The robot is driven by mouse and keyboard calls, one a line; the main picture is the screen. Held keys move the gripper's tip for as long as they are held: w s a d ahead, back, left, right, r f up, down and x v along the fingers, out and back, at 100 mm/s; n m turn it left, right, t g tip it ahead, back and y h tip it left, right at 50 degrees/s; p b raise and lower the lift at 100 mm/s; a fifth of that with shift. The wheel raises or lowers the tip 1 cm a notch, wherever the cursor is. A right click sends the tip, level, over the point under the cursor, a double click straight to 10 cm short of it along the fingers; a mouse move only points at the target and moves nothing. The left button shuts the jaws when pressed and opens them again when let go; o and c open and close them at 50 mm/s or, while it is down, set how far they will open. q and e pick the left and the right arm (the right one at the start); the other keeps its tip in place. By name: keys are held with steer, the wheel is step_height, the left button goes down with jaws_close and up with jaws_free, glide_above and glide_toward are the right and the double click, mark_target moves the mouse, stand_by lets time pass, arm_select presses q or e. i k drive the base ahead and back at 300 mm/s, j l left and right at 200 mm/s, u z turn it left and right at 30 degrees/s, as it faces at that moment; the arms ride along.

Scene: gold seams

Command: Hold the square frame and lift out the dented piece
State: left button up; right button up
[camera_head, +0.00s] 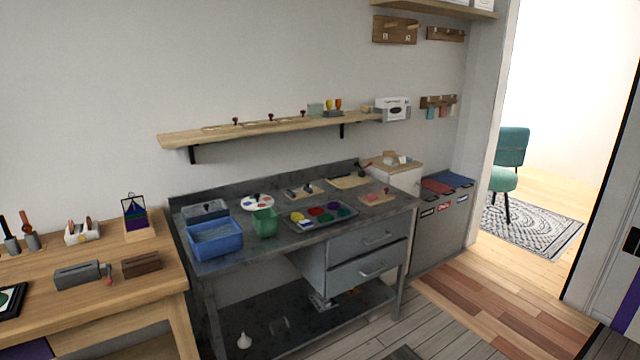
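A dark-edged, flat frame (10,301) lies on the wooden table at the left, cut off by the picture's left edge. Neither of my grippers is in view.
The wooden table (105,312) also holds a grey block (77,275), a brown block (141,264) and a colored panel on a stand (135,212). A grey workbench (265,255) with a blue bin (214,238) and paint tray (320,216) stands right of it. Wooden floor (505,310) is open at right.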

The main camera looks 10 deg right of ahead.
mark_target(371, 197)
steer(key=i+l+u, duration=0.2)
steer(key=i+l, duration=0.2)
steer(key=l, duration=0.25)
steer(key=i+l, duration=0.15)
steer(key=l, duration=0.2)
steer(key=i+l+u, duration=0.15)
steer(key=l, duration=0.2)
steer(key=i+l+u, duration=0.1)
steer(key=l, duration=0.3)
steer(key=i+l+u, duration=0.1)
steer(key=i+l, duration=0.15)
steer(key=l, duration=0.1)
